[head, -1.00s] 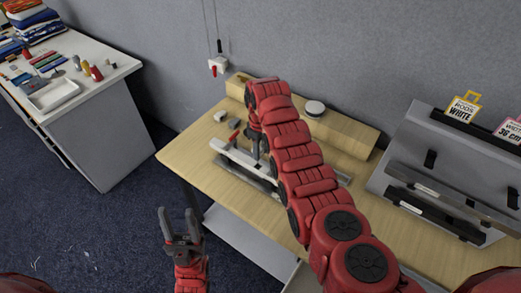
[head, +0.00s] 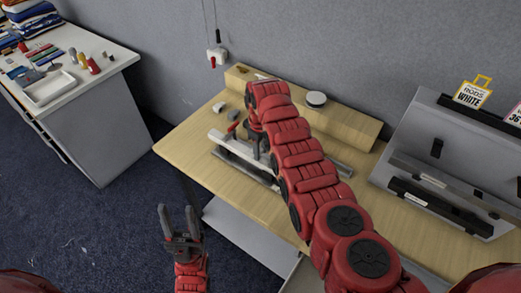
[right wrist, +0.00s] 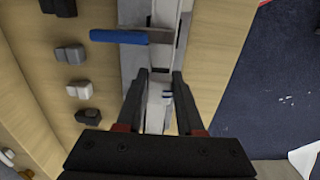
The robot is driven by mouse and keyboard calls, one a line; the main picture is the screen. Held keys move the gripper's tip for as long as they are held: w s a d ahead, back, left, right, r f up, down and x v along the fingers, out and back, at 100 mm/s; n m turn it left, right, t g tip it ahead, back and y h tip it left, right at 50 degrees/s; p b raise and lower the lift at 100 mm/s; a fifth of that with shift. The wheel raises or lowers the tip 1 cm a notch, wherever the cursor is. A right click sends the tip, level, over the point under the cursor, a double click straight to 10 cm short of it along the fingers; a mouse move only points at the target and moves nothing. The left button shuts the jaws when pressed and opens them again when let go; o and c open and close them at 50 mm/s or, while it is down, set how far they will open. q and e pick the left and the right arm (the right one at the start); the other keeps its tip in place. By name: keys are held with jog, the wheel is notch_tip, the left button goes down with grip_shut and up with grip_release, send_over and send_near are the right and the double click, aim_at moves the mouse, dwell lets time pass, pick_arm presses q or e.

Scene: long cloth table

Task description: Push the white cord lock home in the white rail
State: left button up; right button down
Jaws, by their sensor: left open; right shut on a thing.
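The white rail (head: 221,139) lies on the wooden table in a grey holder, its right part hidden behind my right arm. In the right wrist view the rail (right wrist: 158,58) runs up the picture between my fingers. My right gripper (right wrist: 160,80) is down at the rail, one finger on each side. It is shut on a small white piece (right wrist: 156,98) in the rail, apparently the white cord lock; how deep it sits cannot be told. In the head view my right arm hides it. My left gripper (head: 179,222) is open and empty, off the table's front.
Several small blocks, black, grey and white (right wrist: 78,90), lie beside the rail. A blue-handled tool (right wrist: 119,37) lies across it. A wooden ledge (head: 345,124) with a round white-topped item (head: 316,99) stands behind. A grey rack (head: 440,148) stands right.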

jog(key=shift+b, duration=0.65)
dwell(1.4)
jog(key=shift+f+b, duration=0.6)
jog(key=shift+f, duration=0.2)
jog(key=shift+c, duration=2.3)
grip_release()
jog(key=shift+r, duration=0.25)
notch_tip(320, 180, up, 5)
jog(key=b, duration=0.2)
jog(key=shift+w+f+b, duration=0.15)
jog(key=shift+b, duration=0.2)
notch_tip(320, 180, up, 12)
jog(key=shift+b, duration=0.4)
